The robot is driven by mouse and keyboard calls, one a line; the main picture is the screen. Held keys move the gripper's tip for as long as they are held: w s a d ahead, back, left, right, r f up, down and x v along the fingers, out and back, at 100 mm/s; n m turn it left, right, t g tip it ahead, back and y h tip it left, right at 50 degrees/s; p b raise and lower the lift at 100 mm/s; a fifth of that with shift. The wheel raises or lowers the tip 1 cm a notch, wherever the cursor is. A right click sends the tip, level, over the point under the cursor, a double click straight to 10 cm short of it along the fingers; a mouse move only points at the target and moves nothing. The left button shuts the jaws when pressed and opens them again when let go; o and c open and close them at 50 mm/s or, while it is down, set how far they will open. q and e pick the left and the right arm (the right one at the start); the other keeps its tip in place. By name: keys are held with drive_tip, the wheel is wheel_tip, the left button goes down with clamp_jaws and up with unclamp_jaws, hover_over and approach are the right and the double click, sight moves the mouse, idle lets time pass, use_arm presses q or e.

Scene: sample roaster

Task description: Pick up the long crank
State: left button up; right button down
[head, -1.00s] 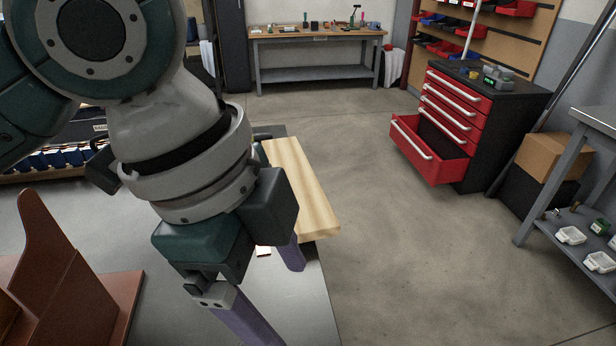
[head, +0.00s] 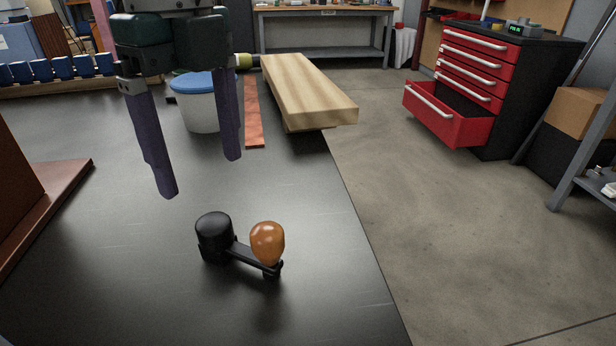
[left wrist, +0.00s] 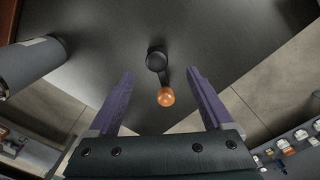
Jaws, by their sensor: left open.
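The long crank (head: 243,254) lies on the dark tabletop in the head view. It has a black round hub at its left, a short black arm and an orange-brown knob at its right. It also shows in the left wrist view (left wrist: 163,76), with the hub farther out and the knob between the lines of my fingers. My left gripper (head: 203,178) is open and empty, with two purple fingers pointing down. It is above the table, apart from the crank and behind it in the head view. My right gripper does not show.
A white tub with a blue lid (head: 196,103), a reddish strip (head: 253,118) and a wooden board (head: 305,90) are toward the back of the table. A brown stand (head: 45,212) is at the left. The tabletop (head: 130,285) around the crank is clear; its right edge is nearby.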

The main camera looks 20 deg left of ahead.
sight(213, 221)
use_arm(q)
wheel_tip(213, 221, down, 5)
drive_tip(key=shift+s+r+b, duration=0.1)
drive_tip(key=shift+r+b, duration=0.1)
drive_tip(key=shift+b, duration=0.8)
drive_tip(key=f+b, duration=0.2)
drive_tip(key=f, duration=0.1)
drive_tip(key=f+b, duration=0.1)
drive_tip(key=shift+s+d+f, duration=0.2)
drive_tip(key=shift+s+f, duration=0.15)
drive_tip(key=shift+f, duration=0.05)
drive_tip(key=shift+r, duration=0.1)
clamp_jaws()
